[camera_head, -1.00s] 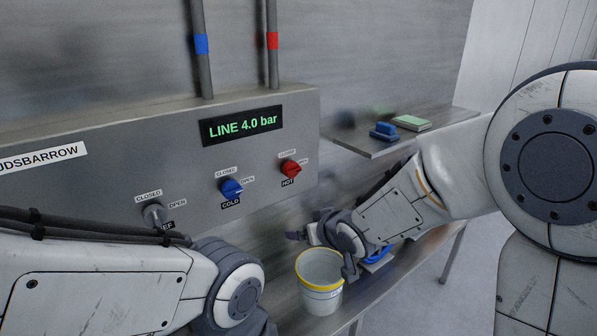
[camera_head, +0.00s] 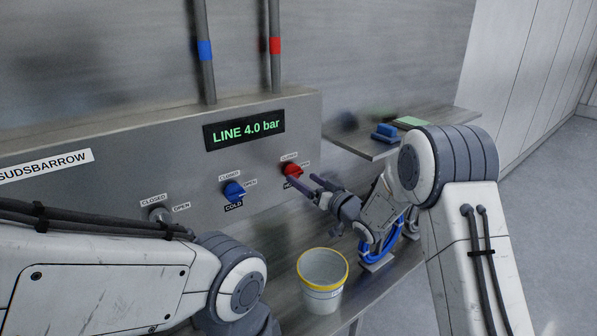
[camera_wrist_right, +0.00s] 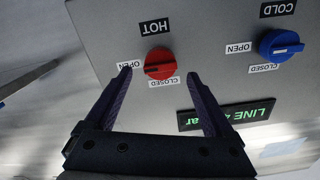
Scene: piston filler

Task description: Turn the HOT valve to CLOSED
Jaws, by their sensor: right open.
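The red HOT valve knob (camera_head: 291,170) is on the grey panel below the display. In the right wrist view, where the panel appears upside down, the HOT knob (camera_wrist_right: 160,63) has its bar roughly level, in line with the OPEN label (camera_wrist_right: 132,65). The CLOSED label (camera_wrist_right: 164,82) is beside it. My right gripper (camera_head: 303,178) is open and empty in front of the knob. In the right wrist view its fingertips (camera_wrist_right: 160,73) lie to either side of the knob, with no clear contact. My left arm shows at lower left, but its gripper is out of view.
The blue COLD knob (camera_head: 234,191) and a grey knob (camera_head: 160,213) are left of HOT. The display (camera_head: 244,130) reads LINE 4.0 bar. A yellow-rimmed bucket (camera_head: 322,285) stands below on the bench. A shelf (camera_head: 365,145) at right holds a blue item (camera_head: 386,132).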

